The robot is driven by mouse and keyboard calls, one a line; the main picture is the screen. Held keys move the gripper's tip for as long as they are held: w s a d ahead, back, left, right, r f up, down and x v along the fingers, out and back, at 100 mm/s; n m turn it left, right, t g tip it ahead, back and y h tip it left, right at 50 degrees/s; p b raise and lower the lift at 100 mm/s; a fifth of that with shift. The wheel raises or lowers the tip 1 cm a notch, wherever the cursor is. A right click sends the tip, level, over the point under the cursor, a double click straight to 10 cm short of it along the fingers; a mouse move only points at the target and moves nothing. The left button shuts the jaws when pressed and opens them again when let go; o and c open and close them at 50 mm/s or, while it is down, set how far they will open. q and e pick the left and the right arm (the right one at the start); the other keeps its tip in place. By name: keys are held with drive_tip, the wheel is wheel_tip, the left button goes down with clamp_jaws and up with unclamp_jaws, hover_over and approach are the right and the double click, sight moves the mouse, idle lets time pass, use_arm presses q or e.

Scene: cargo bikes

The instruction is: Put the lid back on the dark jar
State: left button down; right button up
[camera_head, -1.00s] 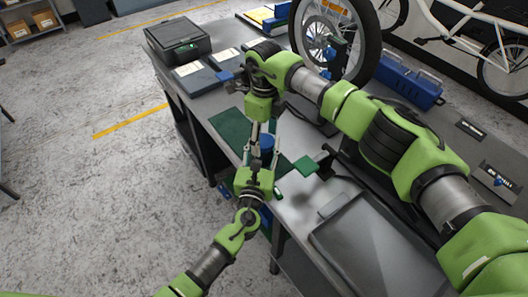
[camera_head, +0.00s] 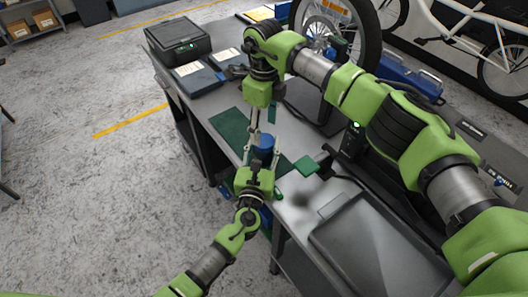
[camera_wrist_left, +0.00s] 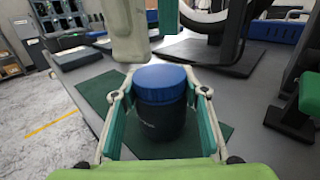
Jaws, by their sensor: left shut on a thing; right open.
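The dark jar (camera_wrist_left: 160,122) stands upright between the fingers of my left gripper (camera_head: 261,160), which is shut on its sides. The blue lid (camera_wrist_left: 160,83) sits level on the jar's top in the left wrist view, with no gap that I can see. The lid also shows in the head view (camera_head: 265,142). My right gripper (camera_head: 264,118) is open and empty above the lid; its fingers also show at the top of the left wrist view (camera_wrist_left: 150,30). The jar is mostly hidden in the head view.
A dark green mat (camera_head: 232,124) lies under and behind the jar on the grey bench. A wheel on a stand (camera_head: 340,40) and a blue toolbox (camera_head: 408,78) are behind.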

sight(265, 141)
wheel_tip(265, 141, up, 2)
drive_tip(key=n, duration=0.5)
drive_tip(key=shift+r, duration=0.15)
drive_tip(key=shift+r+n, duration=0.3)
drive_tip(key=shift+n, duration=0.65)
drive_tip(key=shift+r+n, duration=0.3)
drive_tip(key=shift+n, duration=0.65)
drive_tip(key=shift+f, duration=4)
drive_tip(key=c, duration=1.2)
drive_tip(key=shift+o, duration=0.2)
drive_tip(key=m, duration=0.6)
drive_tip(key=shift+s+d+f, duration=0.1)
drive_tip(key=shift+d, duration=0.05)
